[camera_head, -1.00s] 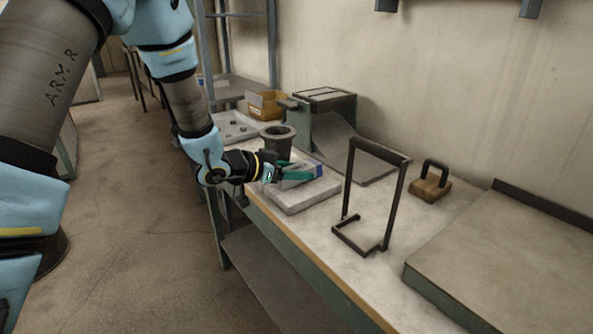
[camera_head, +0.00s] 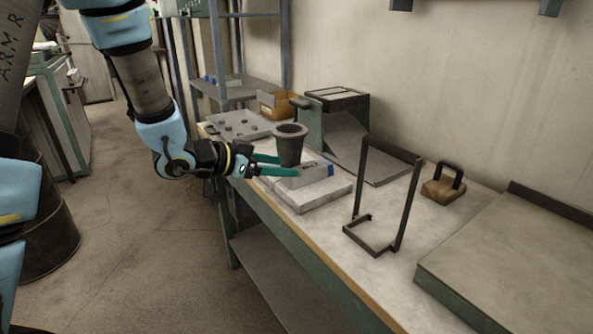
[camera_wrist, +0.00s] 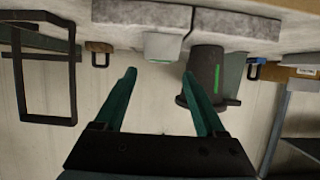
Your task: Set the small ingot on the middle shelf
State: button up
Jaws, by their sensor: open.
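In the wrist view, which is upside down, the ingot (camera_wrist: 164,46) shows beyond the gap between the fingertips (camera_wrist: 160,73); nothing is held. One finger hides part of the ingot's near side in the head view. A metal rack with a shelf (camera_head: 240,88) stands at the far end of the bench; I cannot tell which level is the middle shelf.
A dark crucible (camera_head: 290,146) stands close behind the fingers. A black frame stand (camera_head: 388,195), a handled block (camera_head: 443,185), a tray (camera_head: 238,125) and a cardboard box (camera_head: 274,105) are also on the bench. The bench front between slab and stand is clear.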

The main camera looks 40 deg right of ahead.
jog(key=shift+v, duration=1.6)
